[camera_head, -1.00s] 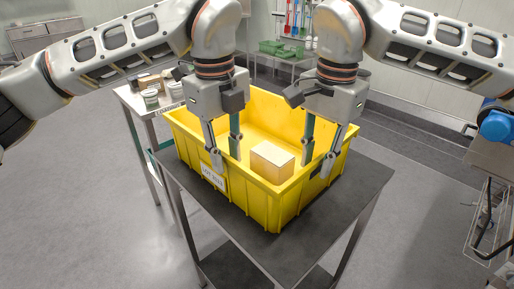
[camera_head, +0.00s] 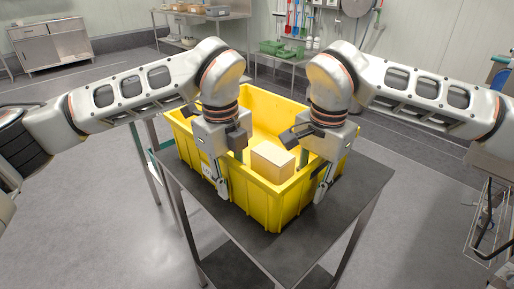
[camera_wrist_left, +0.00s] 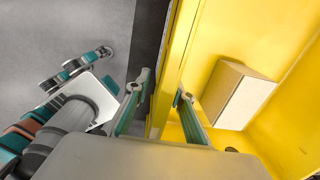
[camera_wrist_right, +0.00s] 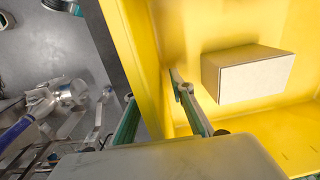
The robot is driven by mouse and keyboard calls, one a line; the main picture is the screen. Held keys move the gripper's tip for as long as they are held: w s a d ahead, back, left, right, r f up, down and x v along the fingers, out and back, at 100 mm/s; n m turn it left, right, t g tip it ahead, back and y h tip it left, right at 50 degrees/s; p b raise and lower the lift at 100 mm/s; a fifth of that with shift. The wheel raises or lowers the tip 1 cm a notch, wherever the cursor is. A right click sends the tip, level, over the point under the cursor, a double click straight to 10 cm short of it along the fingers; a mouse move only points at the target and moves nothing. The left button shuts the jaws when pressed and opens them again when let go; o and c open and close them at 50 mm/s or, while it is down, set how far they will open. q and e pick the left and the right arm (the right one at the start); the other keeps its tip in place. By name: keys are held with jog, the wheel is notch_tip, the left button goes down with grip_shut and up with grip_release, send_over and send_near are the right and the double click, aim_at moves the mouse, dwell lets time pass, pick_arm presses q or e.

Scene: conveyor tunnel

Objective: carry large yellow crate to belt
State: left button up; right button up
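The large yellow crate (camera_head: 262,202) stands on a dark-topped table, with a pale cardboard box (camera_head: 272,163) inside it. My left gripper (camera_head: 230,174) straddles the crate's near-left wall, one finger outside and one inside. In the left wrist view its fingers (camera_wrist_left: 160,100) stand apart, with the wall between them and a gap visible. My right gripper (camera_head: 312,176) straddles the near-right wall in the same way. Its fingers (camera_wrist_right: 156,97) are also apart around the wall in the right wrist view. The inner fingers are mostly hidden in the head view.
The table (camera_head: 350,195) has bare top around the crate. A back bench (camera_head: 286,52) holds green bins. A steel cabinet (camera_head: 48,45) stands at the far left, and a wire rack (camera_head: 490,215) at the right. Grey floor is open on the left.

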aim_at(317, 158)
pick_arm(q)
grip_shut()
pick_arm(e)
grip_shut()
pick_arm(q)
jog(key=shift+r, duration=0.1)
pick_arm(e)
jog(key=shift+r, duration=0.1)
